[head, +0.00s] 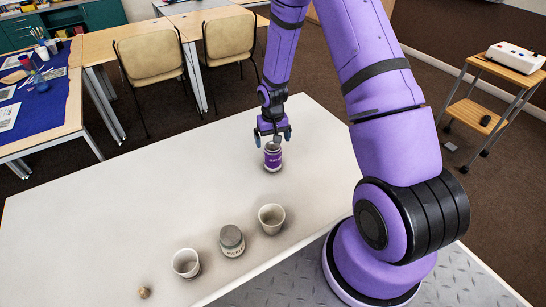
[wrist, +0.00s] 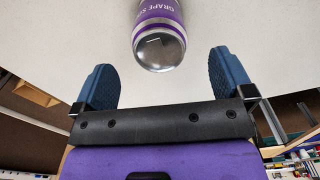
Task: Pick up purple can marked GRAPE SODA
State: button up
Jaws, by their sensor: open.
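The purple can marked GRAPE SODA (head: 272,158) stands upright on the white table (head: 130,210), towards its right side. In the wrist view the can (wrist: 160,42) shows its silver top and purple label, with part of the lettering cut off by the upper edge. My gripper (head: 272,137) is just above the can in the head view. In the wrist view my gripper (wrist: 163,78) is open, its two blue fingers spread wider than the can. The can's top lies slightly beyond the fingertips, with nothing held between them.
A pale cup (head: 271,218), a grey-lidded jar (head: 232,241) and another pale cup (head: 186,263) stand in a row along the table's near edge. A small brown object (head: 144,293) lies at the near left. The table's left and middle are clear.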

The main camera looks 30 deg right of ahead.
aim_at(273, 146)
jog(key=shift+s+f, duration=0.15)
jog(key=shift+f, duration=3.2)
jog(key=c, duration=1)
